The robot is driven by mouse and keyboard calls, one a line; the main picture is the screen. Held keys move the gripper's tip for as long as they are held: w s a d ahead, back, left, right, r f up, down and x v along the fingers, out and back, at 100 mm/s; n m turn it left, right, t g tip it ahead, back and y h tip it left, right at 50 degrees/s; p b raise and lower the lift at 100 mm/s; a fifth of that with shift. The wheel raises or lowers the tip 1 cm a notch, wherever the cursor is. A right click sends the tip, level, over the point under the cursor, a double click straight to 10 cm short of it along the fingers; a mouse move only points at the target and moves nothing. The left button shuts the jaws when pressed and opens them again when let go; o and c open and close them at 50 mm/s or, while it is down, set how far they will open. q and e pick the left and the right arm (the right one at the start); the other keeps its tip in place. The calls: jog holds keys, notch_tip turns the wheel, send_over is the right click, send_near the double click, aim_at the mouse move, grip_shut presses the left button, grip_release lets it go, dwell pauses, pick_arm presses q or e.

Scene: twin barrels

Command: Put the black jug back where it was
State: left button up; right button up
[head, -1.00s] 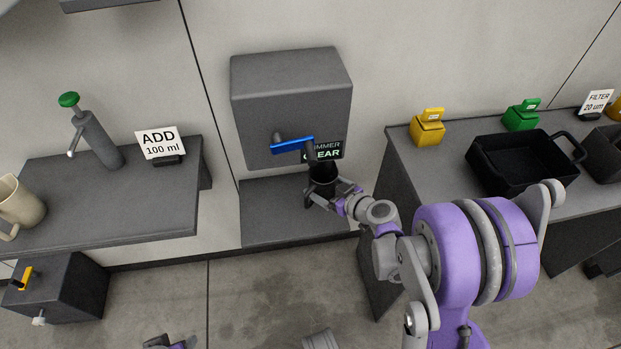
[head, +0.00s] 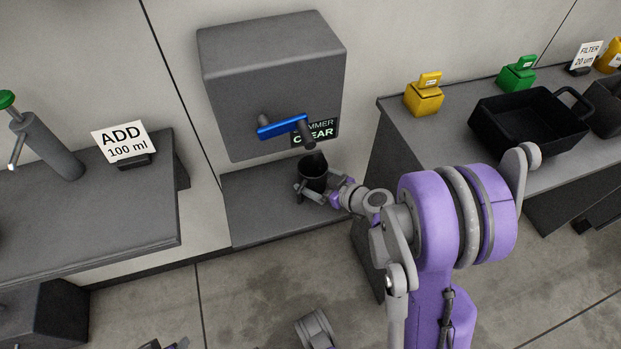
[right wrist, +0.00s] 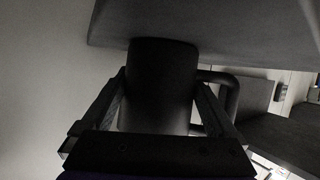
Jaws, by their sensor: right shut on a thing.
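The black jug (head: 311,178) is under the spout of the grey wall-mounted box (head: 270,90), over the low grey shelf (head: 260,215). I cannot tell whether its bottom touches the shelf. My right gripper (head: 316,190) is shut on the jug from the right and front. In the right wrist view the jug (right wrist: 160,80) stands dark between the two fingers, its handle to the right, and the box's underside is just above it.
The box has a blue lever (head: 284,127) and a sign partly hidden, reading "MMER CLEAR" (head: 322,131). The right counter (head: 440,150) holds a black tray (head: 525,125) and yellow and green blocks. The left counter (head: 90,225) holds a green-topped pump and an "ADD 100 ml" sign (head: 124,142).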

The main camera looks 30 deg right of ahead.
jog(key=shift+s, duration=0.15)
jog(key=shift+f, duration=0.15)
jog(key=o, duration=1.3)
jog(key=shift+c, duration=0.2)
